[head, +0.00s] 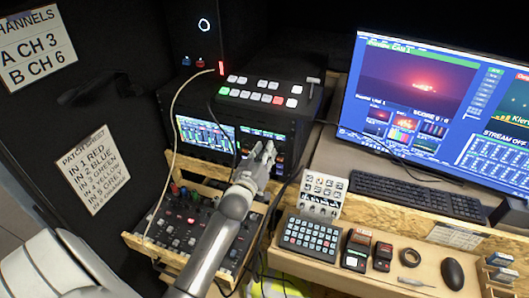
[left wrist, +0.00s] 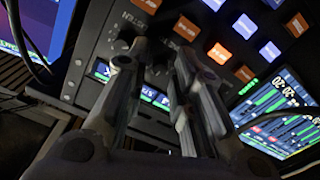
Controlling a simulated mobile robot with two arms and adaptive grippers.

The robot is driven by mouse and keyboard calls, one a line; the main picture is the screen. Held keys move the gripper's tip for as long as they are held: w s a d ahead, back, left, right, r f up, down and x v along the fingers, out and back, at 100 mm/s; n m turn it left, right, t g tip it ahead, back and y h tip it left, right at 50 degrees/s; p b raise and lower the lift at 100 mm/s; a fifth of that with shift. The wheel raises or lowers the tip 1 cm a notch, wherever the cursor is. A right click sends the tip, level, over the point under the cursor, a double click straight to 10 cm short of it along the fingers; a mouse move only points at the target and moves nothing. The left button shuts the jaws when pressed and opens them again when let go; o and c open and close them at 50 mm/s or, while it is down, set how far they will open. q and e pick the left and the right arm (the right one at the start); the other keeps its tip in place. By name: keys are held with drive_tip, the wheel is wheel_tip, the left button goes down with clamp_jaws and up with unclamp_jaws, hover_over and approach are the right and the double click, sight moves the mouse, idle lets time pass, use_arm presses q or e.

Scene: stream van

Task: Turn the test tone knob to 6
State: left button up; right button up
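My left gripper (head: 264,148) is at the front face of a black box-shaped device (head: 270,117), just right of its left screen. In the left wrist view the two fingers of this gripper (left wrist: 156,60) stand apart, with panel and part of a lit strip showing between them. The fingertips are close to the dark panel. The test tone knob cannot be made out clearly; the fingers cover that part of the panel, so its setting and any contact are not readable. My right gripper is not in view.
Lit square buttons (left wrist: 244,26) and a tilted screen (left wrist: 277,113) lie close to the fingers. A mixer (head: 190,222) in a wooden tray stands below left. A keyboard (head: 418,194), monitor (head: 430,100), button pad (head: 310,236) and mouse (head: 452,273) are on the right. Cables hang near the arm.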

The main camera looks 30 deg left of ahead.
use_arm(q)
drive_tip(key=shift+c, duration=0.5)
clamp_jaws()
drive_tip(key=shift+m, duration=0.3)
drive_tip(key=shift+m+p, duration=0.3)
drive_tip(key=shift+m, duration=2.2)
